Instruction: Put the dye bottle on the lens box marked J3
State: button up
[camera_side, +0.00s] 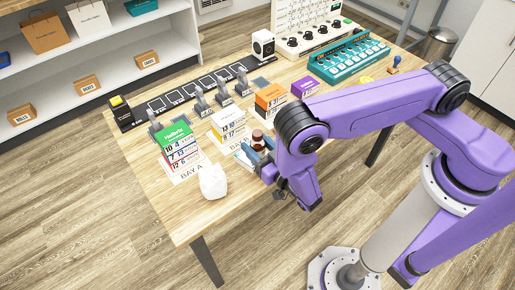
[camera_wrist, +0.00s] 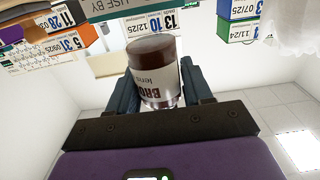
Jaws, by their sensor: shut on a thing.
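The dye bottle (camera_side: 258,139) is small and brown with a dark cap and a pale label. My gripper (camera_side: 257,149) is shut on it, above the table's front edge by BAY B. In the wrist view the bottle (camera_wrist: 157,70) sits between both blue fingers of the gripper (camera_wrist: 158,80); its label partly reads "BRO" and "lens". Lens boxes stand in stacks: a green-topped stack (camera_side: 174,138) at BAY A, a white-and-yellow stack (camera_side: 228,121) behind the bottle, an orange-topped stack (camera_side: 270,97) and a purple-topped box (camera_side: 305,87). I cannot read J3 on any box.
A crumpled white bag (camera_side: 212,181) stands at the table's front left, near BAY A. Grey clamp-like holders (camera_side: 202,101) and a black strip of frames (camera_side: 190,90) run behind the stacks. A teal tray (camera_side: 350,59) and a knobbed panel (camera_side: 308,22) stand farther back.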

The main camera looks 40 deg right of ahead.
jog(key=shift+f, duration=0.8)
jog(key=o, duration=1.1)
jog(key=shift+f, duration=0.1)
